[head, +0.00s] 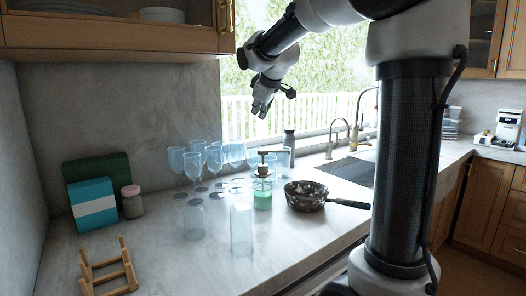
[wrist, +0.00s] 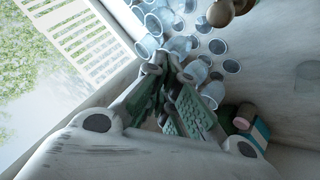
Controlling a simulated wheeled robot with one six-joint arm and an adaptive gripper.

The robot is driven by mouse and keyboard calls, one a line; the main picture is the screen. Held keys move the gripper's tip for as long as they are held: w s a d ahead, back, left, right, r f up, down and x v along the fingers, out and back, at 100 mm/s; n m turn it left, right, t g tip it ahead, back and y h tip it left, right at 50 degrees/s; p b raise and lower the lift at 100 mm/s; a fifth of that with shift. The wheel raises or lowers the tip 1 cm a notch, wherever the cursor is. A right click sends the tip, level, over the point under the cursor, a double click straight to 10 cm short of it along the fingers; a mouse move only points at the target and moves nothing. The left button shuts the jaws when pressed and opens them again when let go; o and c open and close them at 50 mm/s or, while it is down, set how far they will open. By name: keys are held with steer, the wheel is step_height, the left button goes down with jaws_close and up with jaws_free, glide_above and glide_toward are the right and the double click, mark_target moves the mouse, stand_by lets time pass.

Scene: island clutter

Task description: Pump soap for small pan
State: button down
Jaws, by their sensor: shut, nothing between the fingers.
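A soap dispenser (head: 263,198) with green soap and a dark pump head stands upright on the counter in the head view. The small dark pan (head: 305,197) sits just right of it, its handle pointing right. My gripper (head: 259,112) is well above the dispenser, in front of the window, pointing down. Its fingers (wrist: 167,65) are shut and empty in the wrist view.
Several blue-tinted wine glasses (head: 193,165) crowd behind and left of the dispenser. Two clear upturned glasses (head: 241,230) stand in front. A wooden rack (head: 107,270), a blue-and-white box (head: 94,205) and a pink-lidded jar (head: 132,203) are at left. A grey bottle (head: 289,146) stands behind.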

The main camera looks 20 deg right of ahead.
mark_target(260, 150)
steer(key=shift+f, duration=4.45)
steer(key=shift+f, duration=0.15)
steer(key=shift+f, duration=0.25)
steer(key=shift+f, duration=1.05)
steer(key=shift+r, duration=1.5)
steer(key=shift+r, duration=2.5)
